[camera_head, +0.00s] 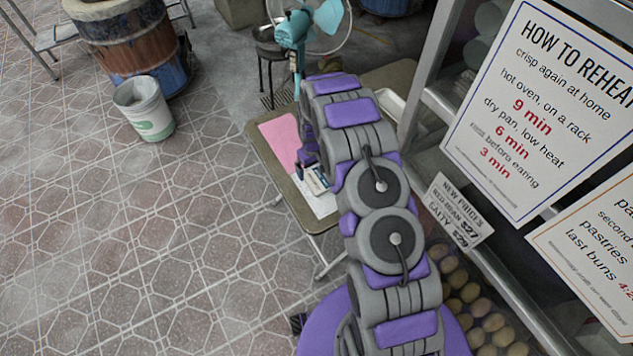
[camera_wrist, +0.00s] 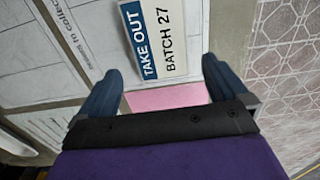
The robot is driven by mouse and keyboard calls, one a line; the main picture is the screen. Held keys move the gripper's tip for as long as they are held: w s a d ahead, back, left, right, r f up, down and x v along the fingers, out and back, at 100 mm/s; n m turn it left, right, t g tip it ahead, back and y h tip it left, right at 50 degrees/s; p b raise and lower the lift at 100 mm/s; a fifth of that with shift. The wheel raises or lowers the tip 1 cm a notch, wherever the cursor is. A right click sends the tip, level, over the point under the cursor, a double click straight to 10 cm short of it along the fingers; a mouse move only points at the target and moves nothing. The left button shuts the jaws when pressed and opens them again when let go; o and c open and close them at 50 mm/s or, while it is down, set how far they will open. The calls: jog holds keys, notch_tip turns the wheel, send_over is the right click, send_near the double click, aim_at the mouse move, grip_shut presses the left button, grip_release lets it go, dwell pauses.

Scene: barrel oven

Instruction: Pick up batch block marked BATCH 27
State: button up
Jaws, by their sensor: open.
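The batch block (camera_wrist: 185,35) shows in the wrist view, with a blue band reading TAKE OUT and a white band reading BATCH 27. Its top end runs out of the frame. In the head view a small white and blue block (camera_head: 316,181) lies on the folding table (camera_head: 304,212), partly beside my arm. My gripper (camera_wrist: 161,66) is open, its two dark blue fingers apart. The block's lower end shows between the fingertips, and no finger visibly touches it. In the head view my arm hides most of the gripper.
A pink sheet (camera_head: 283,139) and a printed white sheet (camera_wrist: 85,45) lie on the table. A glass case with signs (camera_head: 545,110) stands close on the right. A teal fan (camera_head: 308,22) is behind the table. A bucket (camera_head: 145,108) stands left; the tiled floor is clear.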

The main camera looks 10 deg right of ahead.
aim_at(314, 176)
jog(key=f, duration=0.3)
jog(key=shift+s+a+f, duration=0.1)
jog(key=shift+a+f, duration=0.15)
jog(key=shift+a, duration=0.05)
jog(key=shift+d, duration=0.35)
jog(key=shift+c, duration=0.5)
jog(key=shift+a, duration=0.25)
jog(key=c, duration=0.9)
jog(key=shift+c, duration=0.4)
jog(key=shift+d+r, duration=0.1)
jog(key=shift+d, duration=0.05)
